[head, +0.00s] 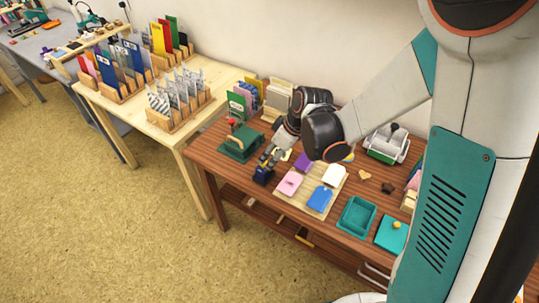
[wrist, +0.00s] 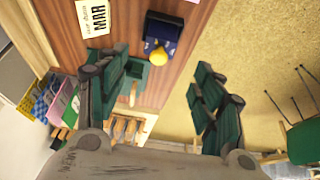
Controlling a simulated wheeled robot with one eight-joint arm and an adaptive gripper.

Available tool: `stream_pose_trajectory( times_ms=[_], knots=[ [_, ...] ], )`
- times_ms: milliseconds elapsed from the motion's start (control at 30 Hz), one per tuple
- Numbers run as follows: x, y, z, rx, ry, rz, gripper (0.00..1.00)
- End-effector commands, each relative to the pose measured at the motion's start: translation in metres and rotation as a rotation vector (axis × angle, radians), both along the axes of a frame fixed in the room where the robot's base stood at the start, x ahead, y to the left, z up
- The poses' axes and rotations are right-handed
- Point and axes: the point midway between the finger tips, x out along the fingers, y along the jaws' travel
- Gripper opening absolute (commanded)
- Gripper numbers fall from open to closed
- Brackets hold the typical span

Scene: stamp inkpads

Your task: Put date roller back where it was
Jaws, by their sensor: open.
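A dark navy block, which looks like the date roller (head: 263,175), stands near the front left edge of the brown table (head: 222,188). In the wrist view the navy block (wrist: 174,27) shows a yellow knob on its near side. My gripper (head: 269,157) points down just behind and above it in the head view. In the wrist view my gripper (wrist: 160,78) has its fingers spread with nothing held between them. The block appears beyond the fingertips, apart from them. A white card printed "MAR" (wrist: 96,17) lies beside the block.
A green press (head: 240,145) with a red knob stands left of my gripper. A wooden board (head: 305,197) with pink, blue, white and purple pads lies to the right. Further right are a teal tray (head: 357,217) and a teal pad (head: 388,237).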

Motion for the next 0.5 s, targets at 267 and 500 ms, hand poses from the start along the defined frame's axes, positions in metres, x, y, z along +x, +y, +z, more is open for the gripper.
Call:
stream_pose_trajectory(
  times_ms=[267, 500],
  knots=[
    [-0.003, -0.004, 0.011, 0.001, -0.001, -0.002, 0.61],
    [-0.014, -0.019, 0.047, -0.003, -0.014, -0.104, 0.61]
  ],
)
